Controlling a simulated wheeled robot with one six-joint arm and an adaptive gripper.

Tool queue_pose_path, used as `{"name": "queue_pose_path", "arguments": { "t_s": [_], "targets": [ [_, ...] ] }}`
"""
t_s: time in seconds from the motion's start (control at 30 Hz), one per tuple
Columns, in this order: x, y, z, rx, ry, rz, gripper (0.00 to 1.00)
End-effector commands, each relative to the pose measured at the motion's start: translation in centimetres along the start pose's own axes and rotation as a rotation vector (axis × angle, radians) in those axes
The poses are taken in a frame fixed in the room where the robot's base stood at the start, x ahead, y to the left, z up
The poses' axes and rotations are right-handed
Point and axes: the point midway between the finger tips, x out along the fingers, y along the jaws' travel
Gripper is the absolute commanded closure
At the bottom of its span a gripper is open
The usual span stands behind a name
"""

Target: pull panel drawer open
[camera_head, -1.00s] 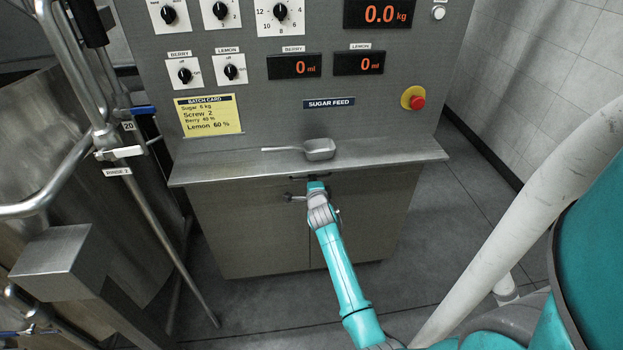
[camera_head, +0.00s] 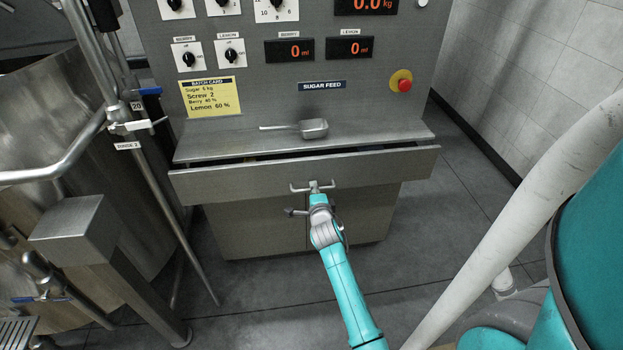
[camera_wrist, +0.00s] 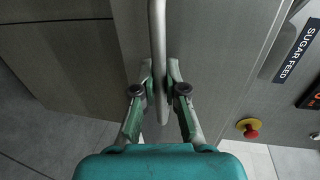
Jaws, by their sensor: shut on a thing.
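The panel drawer (camera_head: 240,181) sits under the metal ledge of the control panel and stands partly open, with a dark gap along its top. Its bar handle (camera_head: 299,188) is on the middle of the drawer front. My gripper (camera_head: 315,187) is at the handle and shut on it. In the wrist view, the fingers of my gripper (camera_wrist: 159,80) close from both sides on the handle bar (camera_wrist: 157,35). The drawer's contents are mostly hidden under the ledge.
A metal scoop (camera_head: 312,128) lies on the ledge (camera_head: 220,147). A cabinet (camera_head: 255,228) stands below the drawer. A red emergency button (camera_head: 404,85) is on the panel at right. Pipes and a tank crowd the left; a white pipe (camera_head: 520,205) slants at right. Floor in front is clear.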

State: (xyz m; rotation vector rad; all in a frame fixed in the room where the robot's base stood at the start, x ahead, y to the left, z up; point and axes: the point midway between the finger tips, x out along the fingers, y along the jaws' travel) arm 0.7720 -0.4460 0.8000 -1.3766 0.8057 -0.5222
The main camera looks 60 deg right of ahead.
Motion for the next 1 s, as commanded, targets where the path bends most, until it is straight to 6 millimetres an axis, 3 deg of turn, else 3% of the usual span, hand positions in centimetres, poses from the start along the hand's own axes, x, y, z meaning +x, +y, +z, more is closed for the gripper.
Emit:
{"name": "queue_pose_path", "arguments": {
  "t_s": [0.03, 0.2, 0.4, 0.63, 1.0],
  "targets": [
    [-1.5, 0.5, 0.0, -0.001, 0.0, 0.004, 1.0],
    [-5.3, 1.3, 0.0, -0.001, 0.0, 0.005, 1.0],
    [-8.4, 1.8, 0.0, -0.001, 0.0, 0.003, 1.0],
    [-10.1, 2.1, 0.0, 0.0, 0.0, 0.002, 1.0],
    [-10.4, 2.2, 0.0, 0.0, 0.0, 0.002, 1.0]
  ]
}}
